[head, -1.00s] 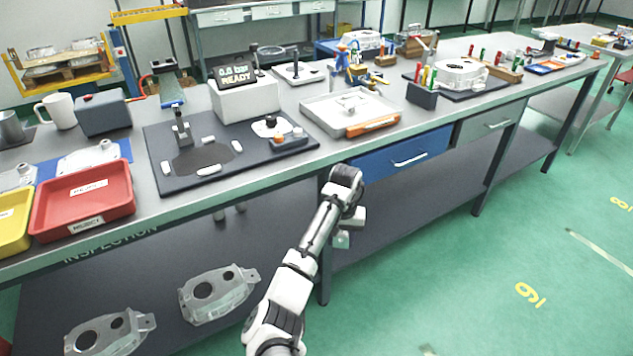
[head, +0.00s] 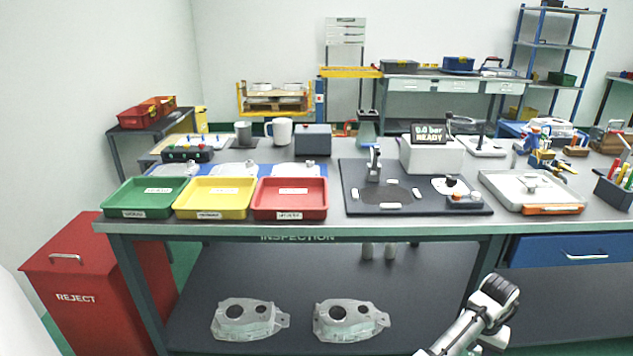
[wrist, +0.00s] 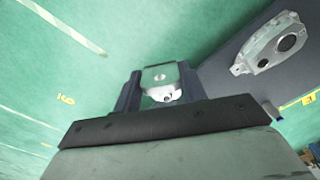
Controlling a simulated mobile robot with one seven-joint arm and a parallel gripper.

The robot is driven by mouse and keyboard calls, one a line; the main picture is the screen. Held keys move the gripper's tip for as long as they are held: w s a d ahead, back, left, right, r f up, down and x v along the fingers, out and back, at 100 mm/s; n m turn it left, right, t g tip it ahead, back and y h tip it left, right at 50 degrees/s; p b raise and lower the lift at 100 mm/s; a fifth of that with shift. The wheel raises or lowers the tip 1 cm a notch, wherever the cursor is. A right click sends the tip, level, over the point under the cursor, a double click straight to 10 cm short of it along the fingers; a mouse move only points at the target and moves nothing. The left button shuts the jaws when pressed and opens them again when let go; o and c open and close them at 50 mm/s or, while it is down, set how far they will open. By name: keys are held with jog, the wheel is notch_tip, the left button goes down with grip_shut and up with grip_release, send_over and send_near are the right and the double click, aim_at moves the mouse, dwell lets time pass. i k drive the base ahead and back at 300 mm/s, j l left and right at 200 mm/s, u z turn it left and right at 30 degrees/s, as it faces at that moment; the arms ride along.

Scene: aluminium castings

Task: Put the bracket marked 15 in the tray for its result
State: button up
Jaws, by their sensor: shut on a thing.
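My gripper (wrist: 160,100) is shut on a small light-grey metal bracket (wrist: 161,76), which sits between the two dark fingers in the wrist view. I cannot read a number on it. In the head view my arm is at the lower right, in front of the bench and below its top; the bracket cannot be made out clearly there. Three empty trays stand in a row at the bench's front left edge: green (head: 112,208), yellow (head: 185,208) and red (head: 262,208). Their labels are too small to read surely. My gripper is well to their right.
Behind the trays lie grey castings on a blue mat (head: 322,170). A dark test plate (head: 352,205) and a display reading 0.0 bar READY (head: 431,133) stand right of them. Two large castings (head: 248,320) lie on the lower shelf. A red REJECT bin (head: 75,275) stands left of the bench.

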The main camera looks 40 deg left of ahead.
aim_at(149, 196)
jog(key=k+u, duration=0.2)
jog(key=u, duration=0.7)
jog(key=i+l+u, duration=0.1)
jog(key=u, duration=2.05)
jog(key=l, duration=0.95)
jog(key=i+l, duration=0.1)
jog(key=l, duration=0.8)
